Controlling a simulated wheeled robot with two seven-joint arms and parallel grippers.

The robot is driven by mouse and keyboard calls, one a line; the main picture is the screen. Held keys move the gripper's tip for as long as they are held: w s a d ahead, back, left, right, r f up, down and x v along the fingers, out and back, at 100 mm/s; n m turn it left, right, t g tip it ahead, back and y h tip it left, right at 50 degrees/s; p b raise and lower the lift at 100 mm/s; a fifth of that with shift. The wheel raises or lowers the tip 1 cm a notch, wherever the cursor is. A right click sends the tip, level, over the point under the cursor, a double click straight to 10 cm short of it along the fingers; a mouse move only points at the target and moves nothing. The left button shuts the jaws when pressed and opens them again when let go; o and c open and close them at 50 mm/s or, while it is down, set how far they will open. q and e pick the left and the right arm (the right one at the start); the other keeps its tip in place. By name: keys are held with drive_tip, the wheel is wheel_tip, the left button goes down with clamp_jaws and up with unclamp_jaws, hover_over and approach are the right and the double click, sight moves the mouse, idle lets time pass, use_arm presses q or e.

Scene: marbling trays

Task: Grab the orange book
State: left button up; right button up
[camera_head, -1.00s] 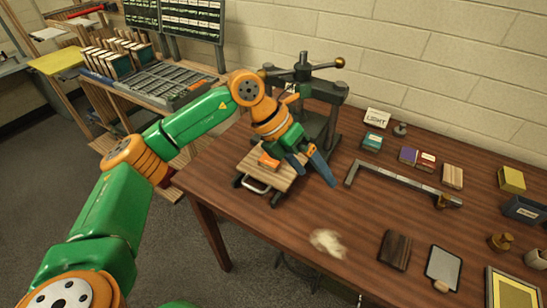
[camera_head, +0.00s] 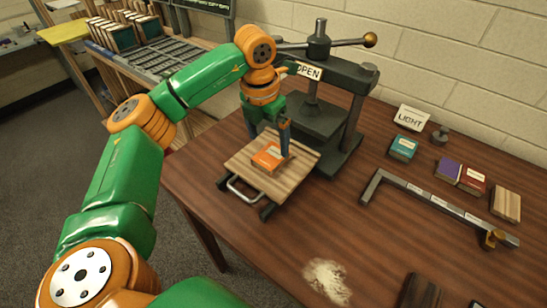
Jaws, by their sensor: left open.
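The orange book (camera_head: 267,158) is small and lies flat on a wooden board (camera_head: 300,168) with a metal handle at its front, on the table in front of the press. My left gripper (camera_head: 269,141) is above the board, with its two dark blue fingers pointing down. The fingers are spread apart at the book's far side, one toward the left and one toward the right. I cannot tell whether they touch the book. My right gripper is not in view.
A dark press (camera_head: 330,105) with a long lever and an "OPEN" sign stands just behind the board. Teal (camera_head: 403,148), purple (camera_head: 449,168) and red (camera_head: 472,179) books lie to the right. A metal angle bar (camera_head: 430,200) and white powder (camera_head: 327,280) are on the table.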

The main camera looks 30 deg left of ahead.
sight(271, 155)
use_arm(q)
drive_tip(key=f, duration=0.3)
drive_tip(key=f+p, duration=0.1)
drive_tip(key=shift+w+d+f, duration=0.1)
drive_tip(key=shift+w+f, duration=0.2)
drive_tip(key=c, duration=1.3)
drive_tip(key=shift+r, duration=0.1)
